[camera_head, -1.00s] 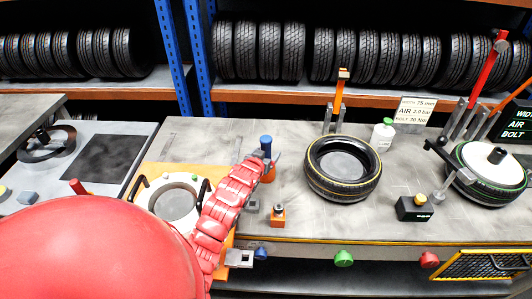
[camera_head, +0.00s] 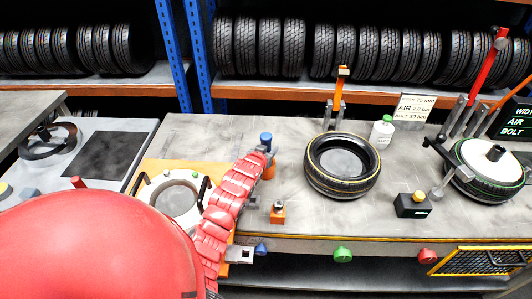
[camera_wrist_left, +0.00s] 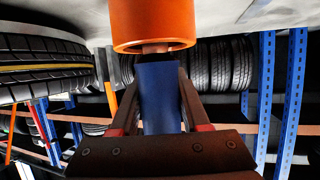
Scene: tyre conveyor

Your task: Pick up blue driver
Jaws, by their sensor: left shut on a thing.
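The blue driver (camera_head: 266,138) stands upright at the middle left of the bench, its lower end in an orange holder (camera_head: 269,170). My left gripper (camera_head: 266,154), at the end of my red arm, is at the driver's handle. In the left wrist view the blue handle (camera_wrist_left: 158,95) is between the two fingers of my left gripper (camera_wrist_left: 157,100), which is shut on it. A short metal shaft links the handle to the orange holder (camera_wrist_left: 153,25), which still looks to be on the bench. My right gripper is not in view.
A tyre (camera_head: 342,166) lies right of the driver, with a white bottle (camera_head: 382,133) behind it. A small orange block (camera_head: 278,212) stands in front of the driver. A round white fixture (camera_head: 176,197) is to the left. Tyre shelves run behind the bench.

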